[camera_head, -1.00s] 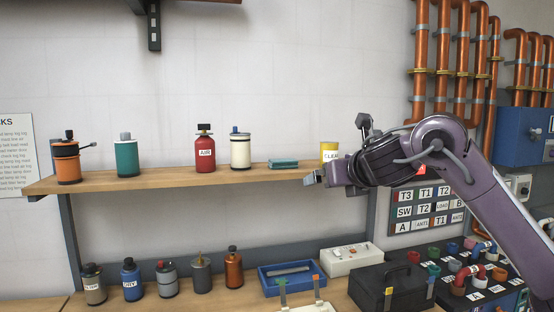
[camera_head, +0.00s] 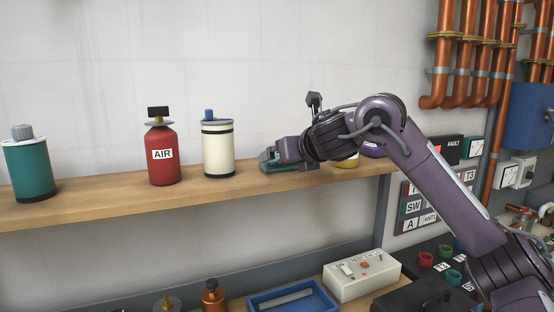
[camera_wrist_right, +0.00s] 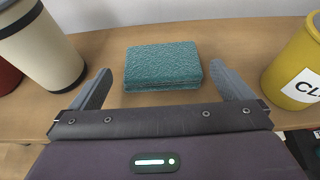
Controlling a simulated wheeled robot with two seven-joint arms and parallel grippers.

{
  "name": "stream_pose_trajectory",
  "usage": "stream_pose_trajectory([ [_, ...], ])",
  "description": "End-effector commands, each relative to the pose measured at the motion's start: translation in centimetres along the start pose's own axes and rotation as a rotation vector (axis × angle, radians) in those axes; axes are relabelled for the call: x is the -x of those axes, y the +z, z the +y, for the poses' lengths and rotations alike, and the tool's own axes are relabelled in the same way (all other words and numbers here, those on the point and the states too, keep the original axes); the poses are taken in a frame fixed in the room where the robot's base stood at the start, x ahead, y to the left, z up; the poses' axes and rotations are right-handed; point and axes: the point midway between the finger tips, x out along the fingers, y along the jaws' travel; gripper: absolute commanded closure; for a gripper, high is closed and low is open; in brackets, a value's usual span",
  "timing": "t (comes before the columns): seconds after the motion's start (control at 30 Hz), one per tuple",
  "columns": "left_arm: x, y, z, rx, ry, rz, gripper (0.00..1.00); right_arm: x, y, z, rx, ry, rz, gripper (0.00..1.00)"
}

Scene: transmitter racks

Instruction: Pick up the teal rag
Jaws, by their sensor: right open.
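The teal rag (camera_wrist_right: 163,66) is a folded, textured block lying flat on the wooden shelf. In the right wrist view it sits between and just ahead of my right gripper's two open fingers (camera_wrist_right: 160,90), with a gap on each side. In the head view the rag (camera_head: 268,162) is mostly hidden by my right gripper (camera_head: 272,158), which reaches it from the right at shelf height. My right gripper is open and holds nothing. My left gripper is not in view.
A cream canister (camera_head: 218,150) stands left of the rag and a yellow can (camera_wrist_right: 296,68) stands to its right, close beside the fingers. A red AIR bottle (camera_head: 162,153) and a teal canister (camera_head: 29,170) are farther left. The wall (camera_wrist_right: 190,18) is behind.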

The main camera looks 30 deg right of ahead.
Motion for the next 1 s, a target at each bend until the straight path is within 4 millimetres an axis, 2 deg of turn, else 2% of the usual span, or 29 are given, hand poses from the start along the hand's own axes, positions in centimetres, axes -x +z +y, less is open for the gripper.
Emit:
stream_pose_trajectory([
  [0.17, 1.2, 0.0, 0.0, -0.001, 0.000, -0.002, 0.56, -1.6, 0.1, -0.1, 0.000, -0.001, 0.004, 0.00],
  [0.3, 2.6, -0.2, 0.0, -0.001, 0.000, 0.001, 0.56, -3.9, 0.1, -0.1, 0.000, -0.002, 0.006, 0.00],
  [0.4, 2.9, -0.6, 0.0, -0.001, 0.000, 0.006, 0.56, -5.1, 0.0, 0.0, 0.000, 0.000, 0.003, 0.00],
  [0.7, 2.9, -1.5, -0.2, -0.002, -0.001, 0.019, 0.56, -5.8, -0.2, 0.0, 0.002, 0.000, 0.000, 0.00],
  [0.93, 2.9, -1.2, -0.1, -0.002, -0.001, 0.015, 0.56, -5.8, -0.2, 0.0, 0.002, 0.000, 0.000, 0.29],
  [1.0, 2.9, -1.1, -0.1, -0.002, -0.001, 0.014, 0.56, -5.8, -0.2, 0.0, 0.001, 0.000, 0.000, 0.31],
])
